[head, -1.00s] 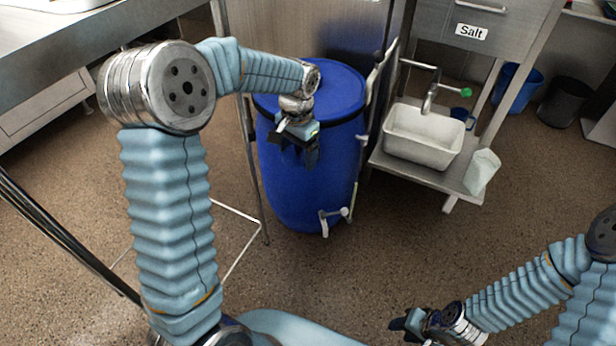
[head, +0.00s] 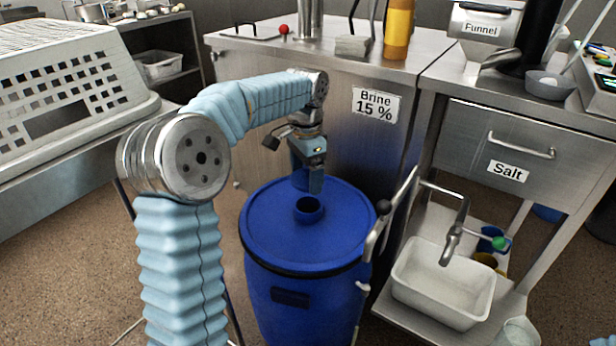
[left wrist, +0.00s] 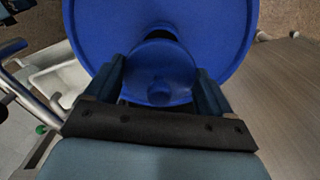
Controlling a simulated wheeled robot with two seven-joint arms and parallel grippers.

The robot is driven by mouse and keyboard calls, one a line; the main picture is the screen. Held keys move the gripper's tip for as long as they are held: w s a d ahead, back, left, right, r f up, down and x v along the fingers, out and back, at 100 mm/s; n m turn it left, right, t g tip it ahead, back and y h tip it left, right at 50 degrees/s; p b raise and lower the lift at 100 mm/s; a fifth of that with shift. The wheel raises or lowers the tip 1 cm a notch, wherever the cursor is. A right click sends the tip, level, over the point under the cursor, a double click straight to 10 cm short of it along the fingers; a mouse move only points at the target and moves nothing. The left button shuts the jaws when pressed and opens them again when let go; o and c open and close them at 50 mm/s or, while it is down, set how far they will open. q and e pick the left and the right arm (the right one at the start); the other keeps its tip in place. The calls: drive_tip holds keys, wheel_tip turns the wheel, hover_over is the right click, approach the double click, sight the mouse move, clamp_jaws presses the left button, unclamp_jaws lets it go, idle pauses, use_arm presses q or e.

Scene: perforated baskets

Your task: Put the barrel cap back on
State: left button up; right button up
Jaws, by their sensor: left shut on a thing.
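The blue barrel (head: 262,292) stands upright in front of the steel counter. Its round lid (head: 345,238) has a raised round neck (head: 308,211) with a dark opening. My left gripper (head: 308,178) is above the lid, just over and slightly behind the neck in the picture. It is shut on the blue cap (head: 299,178), which is partly hidden by a finger. In the left wrist view the cap (left wrist: 158,72) sits between both fingers, with the barrel lid (left wrist: 225,35) behind it. The exact gap between cap and neck is hard to tell. My right gripper is out of view.
A metal handle (head: 383,225) stands close to the barrel's right side. A steel counter labelled Brine 15 % (head: 376,103) is behind. A white basin (head: 443,285) with a tap (head: 455,235) is at right. A white perforated basket (head: 70,85) is at left.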

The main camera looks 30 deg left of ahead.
use_arm(q)
drive_tip(key=shift+w+f, duration=0.1)
drive_tip(key=shift+w, duration=0.15)
drive_tip(key=shift+f, duration=0.15)
wheel_tip(320, 180, down, 4)
drive_tip(key=b, duration=0.4)
drive_tip(key=shift+b, duration=0.35)
drive_tip(key=shift+f+b, duration=0.45)
drive_tip(key=shift+f, duration=0.5)
drive_tip(key=shift+s+r+p, duration=0.1)
drive_tip(key=shift+p, duration=0.4)
drive_tip(key=shift+f, duration=0.2)
idle(0.4)
drive_tip(key=shift+p, duration=0.35)
idle(0.5)
drive_tip(key=o, duration=0.9)
